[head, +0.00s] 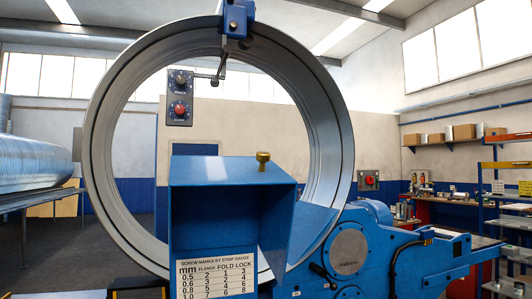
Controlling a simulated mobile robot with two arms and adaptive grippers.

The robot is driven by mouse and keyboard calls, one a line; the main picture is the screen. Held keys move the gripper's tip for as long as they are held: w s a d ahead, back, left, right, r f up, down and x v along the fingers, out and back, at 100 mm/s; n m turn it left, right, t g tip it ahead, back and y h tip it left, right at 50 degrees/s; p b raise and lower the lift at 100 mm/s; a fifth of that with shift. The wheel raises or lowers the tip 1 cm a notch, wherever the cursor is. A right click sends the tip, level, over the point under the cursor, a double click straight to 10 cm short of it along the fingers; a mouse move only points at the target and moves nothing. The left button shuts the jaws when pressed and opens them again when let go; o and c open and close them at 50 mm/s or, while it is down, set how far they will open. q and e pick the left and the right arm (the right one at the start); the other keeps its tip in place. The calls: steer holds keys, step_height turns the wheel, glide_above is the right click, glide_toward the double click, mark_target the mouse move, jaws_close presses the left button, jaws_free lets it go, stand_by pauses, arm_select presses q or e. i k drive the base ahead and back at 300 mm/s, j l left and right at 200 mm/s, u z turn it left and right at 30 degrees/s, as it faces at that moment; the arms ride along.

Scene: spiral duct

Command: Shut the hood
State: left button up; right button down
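A blue box-shaped hood (215,225) stands in front of the large metal ring in the middle of the head view. A brass knob (263,166) sticks up near the far edge of its sloping top. A white label with a table of strip-gauge numbers is on its front face. A blue side panel (315,222) shows to its right, within the ring. I cannot tell how far the hood is open, and what lies behind it is hidden. Neither of my grippers is in view.
The large ring (342,160) surrounds the space behind the hood, with a blue clamp (236,20) at its top. A control box (179,97) with a red button hangs inside. Blue machinery (365,245) stands at right, shelves (505,210) beyond. A spiral duct (35,165) lies at left.

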mark_target(214, 202)
steer(key=i+j, duration=0.15)
steer(key=i, duration=0.3)
steer(key=i+j, duration=0.1)
steer(key=i, duration=0.4)
